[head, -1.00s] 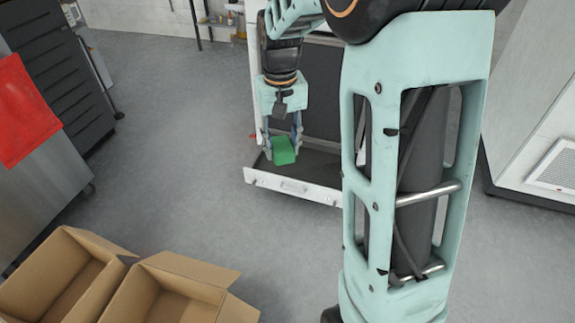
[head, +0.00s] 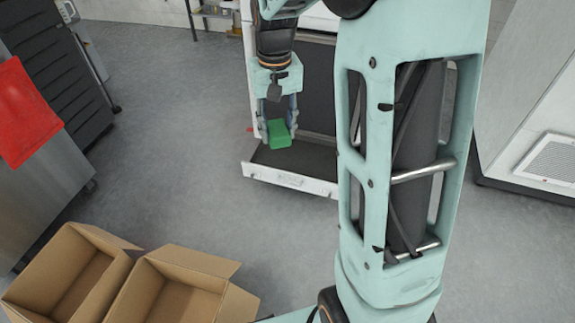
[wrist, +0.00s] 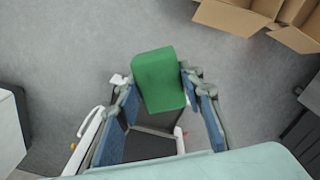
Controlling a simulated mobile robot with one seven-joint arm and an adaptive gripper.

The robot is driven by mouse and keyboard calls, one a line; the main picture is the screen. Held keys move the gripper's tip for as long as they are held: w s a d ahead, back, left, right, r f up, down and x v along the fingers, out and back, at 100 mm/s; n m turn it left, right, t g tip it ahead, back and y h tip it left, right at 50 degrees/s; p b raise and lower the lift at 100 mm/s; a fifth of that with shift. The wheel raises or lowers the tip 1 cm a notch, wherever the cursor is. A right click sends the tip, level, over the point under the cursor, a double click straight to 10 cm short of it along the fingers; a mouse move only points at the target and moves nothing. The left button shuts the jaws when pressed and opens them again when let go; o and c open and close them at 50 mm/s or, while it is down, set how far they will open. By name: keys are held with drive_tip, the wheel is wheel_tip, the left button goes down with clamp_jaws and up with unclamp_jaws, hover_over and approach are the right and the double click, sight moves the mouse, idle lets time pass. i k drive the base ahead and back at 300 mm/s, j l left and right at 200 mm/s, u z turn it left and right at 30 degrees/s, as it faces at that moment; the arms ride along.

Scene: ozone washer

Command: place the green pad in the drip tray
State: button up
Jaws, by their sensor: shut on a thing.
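The green pad (head: 279,133) is held between the fingers of my gripper (head: 278,125). In the wrist view the pad (wrist: 160,80) sits between the blue-padded fingertips of my gripper (wrist: 160,88), a little tilted. The drip tray (head: 290,180) is the dark, shallow tray with a white front at the foot of the washer. In the head view the pad appears over the tray's back left part; I cannot tell its exact height above it. In the wrist view the tray (wrist: 150,145) lies partly behind the pad and gripper. My arm hides the tray's right end in the head view.
Two open cardboard boxes (head: 70,275) stand on the floor at the lower left. A steel cabinet with a red cloth (head: 25,110) is at the left. A white unit with a vent (head: 550,160) stands at the right. Grey floor is clear around the tray's front and left.

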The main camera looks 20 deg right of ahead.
sight(297, 169)
drive_tip(key=l, duration=0.4)
drive_tip(key=i+l+z, duration=0.1)
drive_tip(key=i, duration=0.25)
drive_tip(key=i+l+z, duration=0.1)
drive_tip(key=i+l, duration=0.15)
drive_tip(key=i+j+z, duration=0.1)
drive_tip(key=i+j, duration=0.25)
drive_tip(key=i, duration=0.15)
drive_tip(key=i+j, duration=0.35)
drive_tip(key=i, duration=0.15)
drive_tip(key=z, duration=0.05)
